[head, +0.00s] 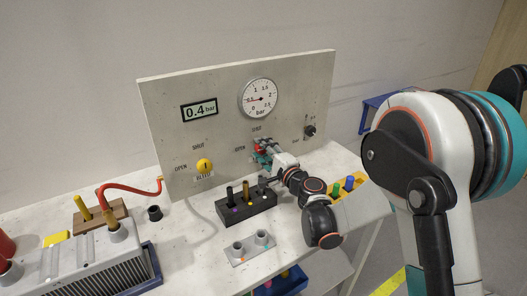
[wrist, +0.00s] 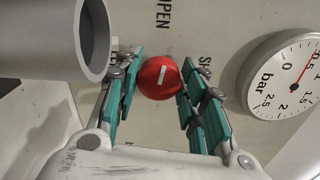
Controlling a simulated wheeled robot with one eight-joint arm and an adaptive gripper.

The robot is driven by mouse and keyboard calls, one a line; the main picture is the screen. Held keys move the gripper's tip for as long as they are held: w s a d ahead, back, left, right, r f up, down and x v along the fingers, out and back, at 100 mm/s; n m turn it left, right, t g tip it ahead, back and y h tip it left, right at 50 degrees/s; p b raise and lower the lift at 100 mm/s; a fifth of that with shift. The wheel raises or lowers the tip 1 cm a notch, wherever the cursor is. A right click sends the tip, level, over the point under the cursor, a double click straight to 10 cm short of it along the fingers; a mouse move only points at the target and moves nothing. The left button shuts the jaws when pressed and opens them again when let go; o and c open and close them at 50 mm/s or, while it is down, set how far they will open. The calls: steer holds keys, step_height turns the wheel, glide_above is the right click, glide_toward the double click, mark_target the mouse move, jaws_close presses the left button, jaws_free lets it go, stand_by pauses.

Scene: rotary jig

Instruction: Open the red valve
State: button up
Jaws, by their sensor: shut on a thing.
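The red valve (wrist: 158,77) is a round red knob with a white mark, on the upright panel (head: 215,105). In the wrist view its mark points mostly up, towards the OPEN label, leaning slightly right; the SHUT label is at its right, partly covered. My gripper (wrist: 155,85) is shut on the knob, with teal fingers on either side. In the head view my gripper (head: 262,150) reaches the panel below the dial gauge, and the red valve (head: 260,148) is mostly hidden by it.
The dial gauge (head: 260,98) points near 0.5 and the display (head: 199,110) reads 0.4 bar. A yellow bleed knob (head: 204,165) is left of my gripper, a black knob (head: 309,131) right. A black block with pegs (head: 247,205) stands below my wrist.

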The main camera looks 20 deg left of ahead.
steer(key=shift+n, duration=0.9)
steer(key=shift+f, duration=0.1)
steer(key=o, duration=1)
steer(key=v, duration=1.2)
